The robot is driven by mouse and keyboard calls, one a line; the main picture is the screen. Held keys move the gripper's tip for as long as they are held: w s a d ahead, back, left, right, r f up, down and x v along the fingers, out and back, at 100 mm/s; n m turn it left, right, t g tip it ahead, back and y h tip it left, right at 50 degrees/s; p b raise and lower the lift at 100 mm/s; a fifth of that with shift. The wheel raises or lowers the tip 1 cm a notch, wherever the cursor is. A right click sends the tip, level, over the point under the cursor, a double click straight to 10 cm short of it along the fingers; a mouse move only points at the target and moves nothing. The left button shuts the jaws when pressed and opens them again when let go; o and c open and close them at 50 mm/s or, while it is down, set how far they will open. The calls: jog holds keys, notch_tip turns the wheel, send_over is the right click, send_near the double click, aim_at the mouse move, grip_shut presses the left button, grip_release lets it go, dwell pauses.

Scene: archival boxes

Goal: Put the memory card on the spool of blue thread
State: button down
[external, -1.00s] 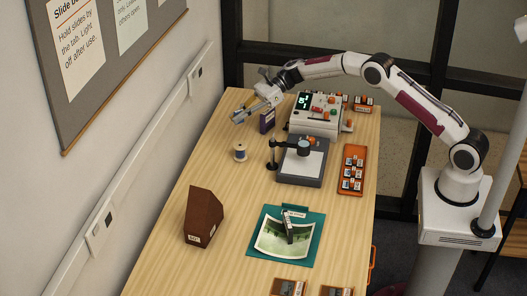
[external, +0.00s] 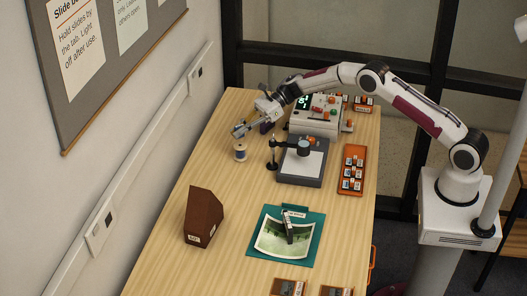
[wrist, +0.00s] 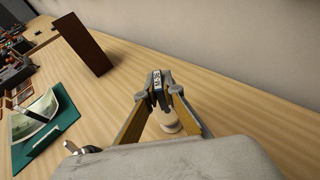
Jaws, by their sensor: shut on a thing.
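The spool of blue thread (external: 240,152) stands upright on the left side of the table, beyond the brown box. In the wrist view only part of the pale spool (wrist: 167,121) shows, below and between the fingers. My gripper (external: 239,130) is just above the spool in the external view. In the wrist view my gripper (wrist: 160,92) is shut on a small dark card with a pale label, the memory card (wrist: 157,84), held at the fingertips. The card is too small to make out in the external view. Whether it touches the spool I cannot tell.
A brown slanted box (external: 203,216) stands nearer on the left. A stand with a grey base (external: 300,171) and post is right of the spool. The teal mat (external: 314,247) lies in front.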

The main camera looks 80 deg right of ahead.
jog(key=shift+f, duration=1.6)
jog(key=shift+f, duration=0.15)
jog(key=c, duration=2.2)
grip_release()
jog(key=shift+r, duration=0.2)
jog(key=shift+v, duration=6)
